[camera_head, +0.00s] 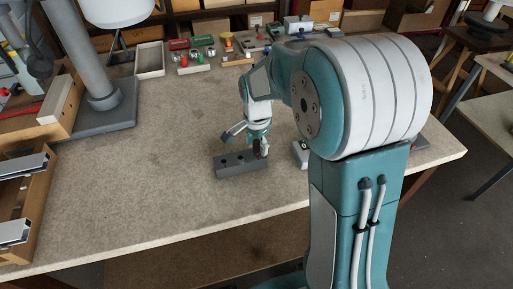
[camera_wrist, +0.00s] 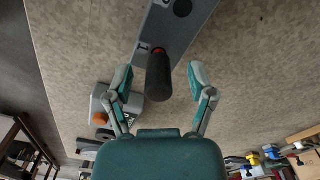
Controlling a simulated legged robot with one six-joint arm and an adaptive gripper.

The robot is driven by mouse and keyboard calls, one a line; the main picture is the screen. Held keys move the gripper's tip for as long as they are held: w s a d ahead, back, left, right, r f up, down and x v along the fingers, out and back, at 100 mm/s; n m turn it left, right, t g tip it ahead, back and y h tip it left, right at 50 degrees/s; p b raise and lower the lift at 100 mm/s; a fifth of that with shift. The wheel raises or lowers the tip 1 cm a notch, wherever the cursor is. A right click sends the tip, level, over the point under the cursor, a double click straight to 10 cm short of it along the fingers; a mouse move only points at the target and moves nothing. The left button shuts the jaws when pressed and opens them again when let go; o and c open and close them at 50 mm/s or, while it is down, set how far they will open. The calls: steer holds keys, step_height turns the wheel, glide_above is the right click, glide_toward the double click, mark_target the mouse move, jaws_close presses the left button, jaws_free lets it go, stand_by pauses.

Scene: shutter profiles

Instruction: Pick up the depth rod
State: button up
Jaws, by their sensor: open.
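The depth rod (camera_wrist: 159,78), a dark cylinder with a reddish band, stands in the grey holed block (camera_wrist: 187,35) in the wrist view. My gripper (camera_wrist: 160,77) is open, with one finger on each side of the rod. A gap shows between the rod and each finger, so neither seems to touch it. In the head view, my gripper (camera_head: 259,143) is over the right end of the grey block (camera_head: 240,167). The rod is mostly hidden there by my gripper and is too small to make out clearly.
A grey device (camera_wrist: 118,104) lies on the bench left of the rod in the wrist view. A shallow tray (camera_head: 150,60) and several small red and green items stand at the back. A grey column stand (camera_head: 104,105) is at left. The bench's middle left is clear.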

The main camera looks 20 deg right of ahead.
steer(key=shift+a, duration=0.2)
steer(key=shift+d, duration=0.3)
jaws_close()
steer(key=shift+a, duration=0.1)
steer(key=shift+r, duration=0.35)
step_height(320, 180, up, 2)
steer(key=shift+r, duration=0.15)
steer(key=s+a+r, duration=1)
glide_above(256, 140)
steer(key=a, duration=0.5)
step_height(256, 140, down, 5)
steer(key=shift+s+d+f, duration=0.1)
